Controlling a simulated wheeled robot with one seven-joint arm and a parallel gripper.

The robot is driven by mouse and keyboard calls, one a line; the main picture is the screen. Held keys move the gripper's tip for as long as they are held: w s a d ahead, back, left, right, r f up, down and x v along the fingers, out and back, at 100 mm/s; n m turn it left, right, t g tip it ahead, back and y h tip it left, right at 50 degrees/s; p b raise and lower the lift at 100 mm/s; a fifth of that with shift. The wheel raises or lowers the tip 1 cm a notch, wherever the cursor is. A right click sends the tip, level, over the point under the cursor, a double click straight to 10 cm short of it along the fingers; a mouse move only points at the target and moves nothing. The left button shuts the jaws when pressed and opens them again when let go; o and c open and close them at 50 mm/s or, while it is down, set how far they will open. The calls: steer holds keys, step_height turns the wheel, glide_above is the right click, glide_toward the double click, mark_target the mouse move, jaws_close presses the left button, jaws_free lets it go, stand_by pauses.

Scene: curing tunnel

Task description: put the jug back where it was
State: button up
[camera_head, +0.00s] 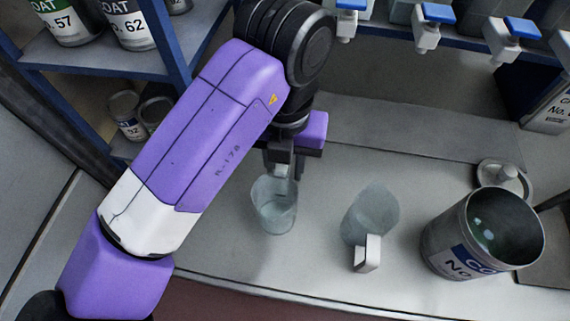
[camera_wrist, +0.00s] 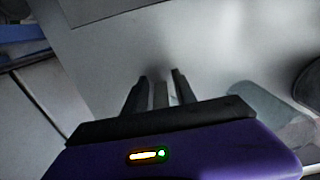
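A clear jug (camera_head: 274,208) is just below and in front of my gripper (camera_head: 282,168) in the head view. The gripper is at the jug's back rim, where its handle is mostly hidden. In the wrist view my gripper (camera_wrist: 160,88) has a pale grey bar between its two dark fingers, which looks like the jug's handle. The rest of that jug is hidden there. I cannot tell whether its base touches the bench. A second clear vessel (camera_head: 372,212) with a white handle towards me stands to the right; it also shows in the wrist view (camera_wrist: 265,112).
Blue-handled taps (camera_head: 430,28) line the back above the bench (camera_head: 330,272). A shelf unit (camera_head: 150,62) with cans is at the left. The bench between the two vessels is clear.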

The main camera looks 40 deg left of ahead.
step_height(320, 180, up, 11)
steer(key=p, duration=0.1)
stand_by(0.7)
